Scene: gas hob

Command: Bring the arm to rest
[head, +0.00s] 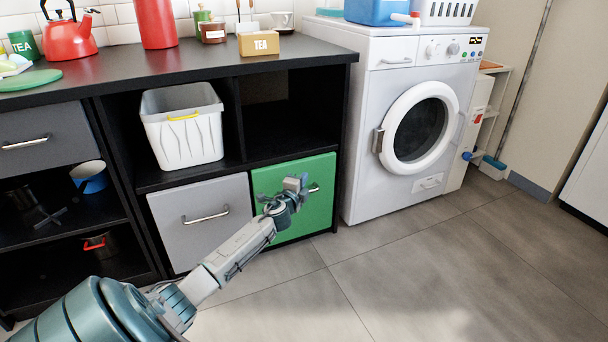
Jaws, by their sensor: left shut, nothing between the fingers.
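My left arm comes in from the lower left and reaches out toward the low cabinets. My left gripper (296,183) is shut and empty, in front of the green cabinet door (315,212), near its handle (314,189). I cannot tell whether the fingers touch the handle. The green door looks closed. My right gripper is not in view.
A black shelf unit (285,62) stands along the wall, with a grey door (203,215) and a white basket (183,128) in it. A white washing machine (366,60) stands to its right. The tiled floor (430,270) in front is clear.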

